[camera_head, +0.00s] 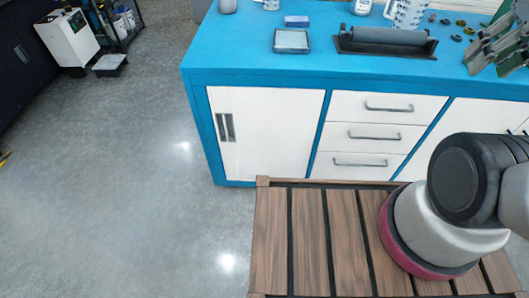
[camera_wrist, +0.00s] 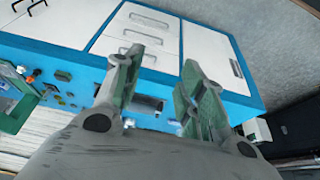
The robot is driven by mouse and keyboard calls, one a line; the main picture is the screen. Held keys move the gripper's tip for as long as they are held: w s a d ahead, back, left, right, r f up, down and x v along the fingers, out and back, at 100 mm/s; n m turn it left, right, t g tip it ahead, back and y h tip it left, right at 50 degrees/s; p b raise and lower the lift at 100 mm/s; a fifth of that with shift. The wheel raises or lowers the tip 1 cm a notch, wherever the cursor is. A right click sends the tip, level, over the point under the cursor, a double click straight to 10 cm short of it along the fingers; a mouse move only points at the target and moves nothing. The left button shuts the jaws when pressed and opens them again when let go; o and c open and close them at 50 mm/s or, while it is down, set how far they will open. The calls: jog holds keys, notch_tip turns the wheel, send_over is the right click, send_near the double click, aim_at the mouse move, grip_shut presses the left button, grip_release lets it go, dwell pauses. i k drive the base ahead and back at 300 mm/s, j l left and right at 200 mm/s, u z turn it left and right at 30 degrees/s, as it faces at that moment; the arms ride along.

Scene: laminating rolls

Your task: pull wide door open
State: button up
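A white cabinet door (camera_head: 265,125) left of the drawers is closed flush in the blue workbench, with a dark upright handle (camera_head: 226,127) near its outer edge. The same door (camera_wrist: 208,55) shows at the right of the wrist view. Another white front (camera_head: 470,118) lies right of the drawers, partly hidden by my arm; it also looks closed. The frames do not show which is the wide one. My gripper (camera_head: 488,62) is above the right part of the worktop, away from both fronts. In the wrist view, my gripper (camera_wrist: 158,72) has its fingers apart, with nothing held between them.
Three closed white drawers (camera_head: 375,133) sit between the fronts. The blue worktop (camera_head: 245,65) carries a grey roller in a tray (camera_head: 385,42), a small shallow tray (camera_head: 291,41) and mugs. A slatted wooden deck (camera_head: 310,240) is in front.

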aim_at(271, 131)
jog(key=i+l, duration=0.3)
jog(key=i, duration=0.15)
jog(key=u, duration=1.75)
